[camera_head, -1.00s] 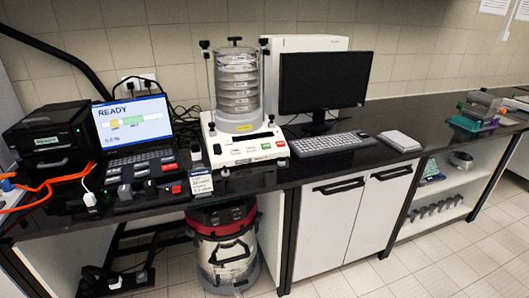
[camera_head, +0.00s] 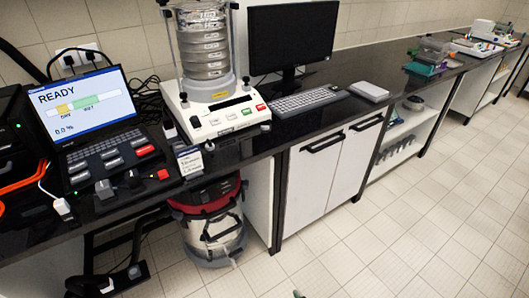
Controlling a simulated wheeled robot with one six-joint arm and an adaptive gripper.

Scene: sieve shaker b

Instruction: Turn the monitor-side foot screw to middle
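Another dark knob (camera_head: 183,99) shows on the base's left side. The setting of the monitor-side foot screw cannot be read at this size.
A keyboard (camera_head: 309,101) and a flat white box (camera_head: 369,91) lie to the right. A red-topped vacuum (camera_head: 210,215) stands below. The floor (camera_head: 400,220) at right is clear.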

